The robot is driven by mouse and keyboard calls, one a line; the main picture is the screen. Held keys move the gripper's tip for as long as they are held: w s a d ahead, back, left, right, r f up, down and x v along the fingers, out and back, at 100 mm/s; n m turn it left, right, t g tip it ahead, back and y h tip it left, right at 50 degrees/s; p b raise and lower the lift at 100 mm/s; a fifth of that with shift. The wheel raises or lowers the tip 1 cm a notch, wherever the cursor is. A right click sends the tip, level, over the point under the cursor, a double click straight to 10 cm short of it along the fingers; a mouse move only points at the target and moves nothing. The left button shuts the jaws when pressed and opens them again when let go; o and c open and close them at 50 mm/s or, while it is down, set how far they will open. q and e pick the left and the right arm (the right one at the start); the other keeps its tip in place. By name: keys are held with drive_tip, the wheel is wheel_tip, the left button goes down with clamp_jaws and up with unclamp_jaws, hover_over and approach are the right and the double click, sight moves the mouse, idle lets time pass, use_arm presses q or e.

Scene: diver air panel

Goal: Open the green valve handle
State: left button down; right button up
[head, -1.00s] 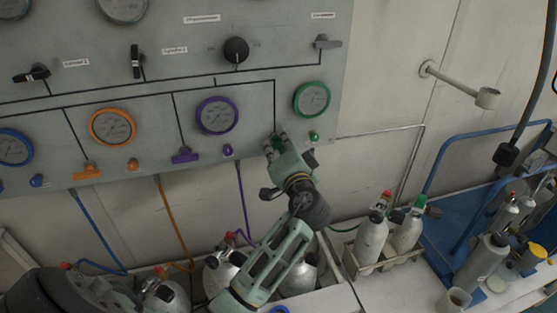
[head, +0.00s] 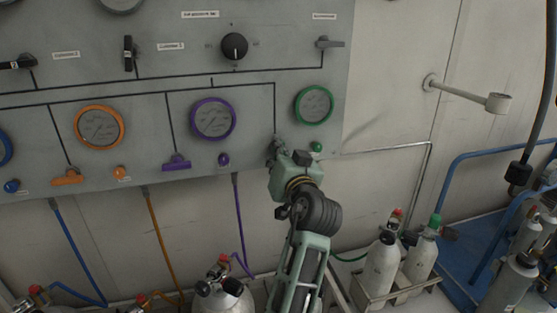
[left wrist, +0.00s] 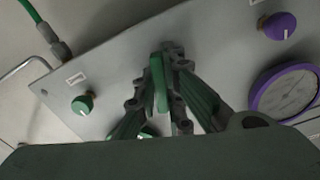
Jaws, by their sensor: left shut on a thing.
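The green valve handle (left wrist: 160,85) shows in the left wrist view as a narrow green bar standing out from the grey panel. My left gripper (left wrist: 165,75) is shut on it, with fingers on both sides. In the head view my left gripper (head: 277,150) is at the panel's lower edge, below and left of the green-rimmed gauge (head: 314,105), and it hides the handle. A small green knob (head: 316,147) sits right of the gripper; it also shows in the left wrist view (left wrist: 82,103). My right gripper is not in view.
The purple handle (head: 177,162) and purple knob (head: 223,159) are left of the gripper. Gas cylinders (head: 382,268) stand below right in a rack. A wall arm (head: 465,92) juts out at right. The wall just right of the panel is mostly clear.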

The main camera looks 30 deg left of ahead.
sight(275, 110)
use_arm(q)
drive_tip(key=shift+f, duration=0.2)
drive_tip(key=c, duration=1.8)
unclamp_jaws()
drive_tip(key=shift+d+r, duration=0.1)
drive_tip(key=shift+c, duration=0.2)
drive_tip(key=shift+r, duration=0.1)
wheel_tip(275, 110, up, 10)
drive_tip(key=shift+f, duration=0.1)
